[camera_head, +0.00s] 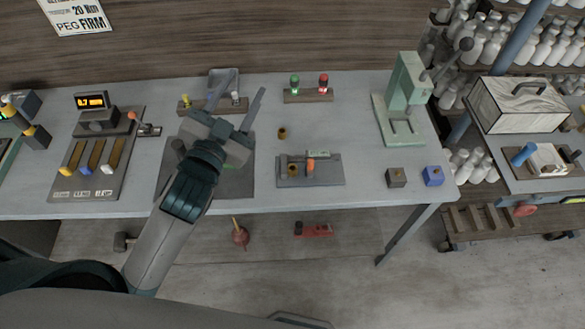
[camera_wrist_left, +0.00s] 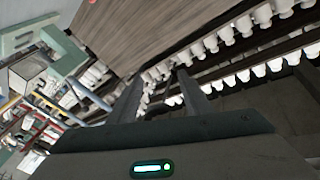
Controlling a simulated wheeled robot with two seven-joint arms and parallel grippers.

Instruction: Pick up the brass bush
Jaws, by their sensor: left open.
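A small brass bush (camera_head: 282,133) stands on the grey table, right of my left gripper and behind a grey fixture plate (camera_head: 327,172). Another brass-coloured round piece (camera_head: 293,170) sits on that plate, beside an orange-topped part. My left gripper (camera_head: 240,92) is raised over the left-middle of the table, open and empty, its fingers pointing toward the back. In the left wrist view the two fingers (camera_wrist_left: 160,78) are apart, with only shelves and wall behind them; the bush is not seen there. My right gripper is not in view.
Behind the bush is a board with a green and a red lamp (camera_head: 308,95). A dark mat (camera_head: 235,178) lies under my left arm.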

